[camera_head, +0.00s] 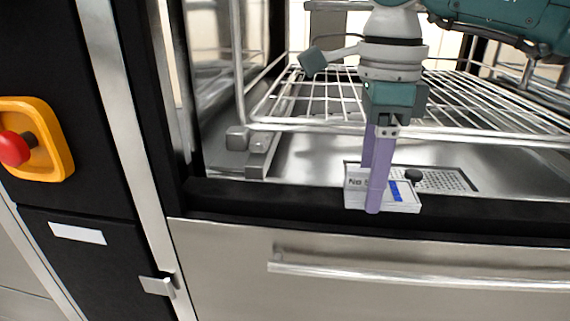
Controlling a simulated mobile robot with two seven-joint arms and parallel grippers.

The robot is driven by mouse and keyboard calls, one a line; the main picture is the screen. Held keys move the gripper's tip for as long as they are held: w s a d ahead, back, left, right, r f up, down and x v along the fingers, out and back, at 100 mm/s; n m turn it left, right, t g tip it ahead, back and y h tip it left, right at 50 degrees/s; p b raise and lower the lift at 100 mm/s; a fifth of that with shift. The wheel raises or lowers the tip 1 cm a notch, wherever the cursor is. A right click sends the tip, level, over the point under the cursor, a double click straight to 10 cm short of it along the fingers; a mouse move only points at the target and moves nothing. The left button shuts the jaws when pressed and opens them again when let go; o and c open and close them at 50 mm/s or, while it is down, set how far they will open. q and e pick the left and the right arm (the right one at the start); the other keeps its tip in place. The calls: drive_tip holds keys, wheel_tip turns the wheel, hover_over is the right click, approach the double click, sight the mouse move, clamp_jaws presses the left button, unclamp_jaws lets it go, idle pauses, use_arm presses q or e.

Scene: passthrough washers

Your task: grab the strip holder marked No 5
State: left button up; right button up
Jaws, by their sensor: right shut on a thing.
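A small white strip holder (403,198) with a blue strip and a black round knob is at the front edge of the washer's opening. A label on its left face reads "No", with the digit partly hidden by a finger. My right gripper (372,205) comes down from above with its purple fingers shut on the holder. The near finger covers the holder's middle. I cannot tell whether the holder rests on the black sill or hangs just above it. My left gripper is not in view.
A wire rack (310,100) sits inside the open washer behind the gripper. A perforated drain plate (447,180) lies behind the holder. Below the black sill (260,197) is a steel front with a bar handle (400,277). A red emergency button (14,148) is at left.

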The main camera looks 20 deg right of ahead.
drive_tip(key=shift+c, duration=0.6)
drive_tip(key=shift+r, duration=0.1)
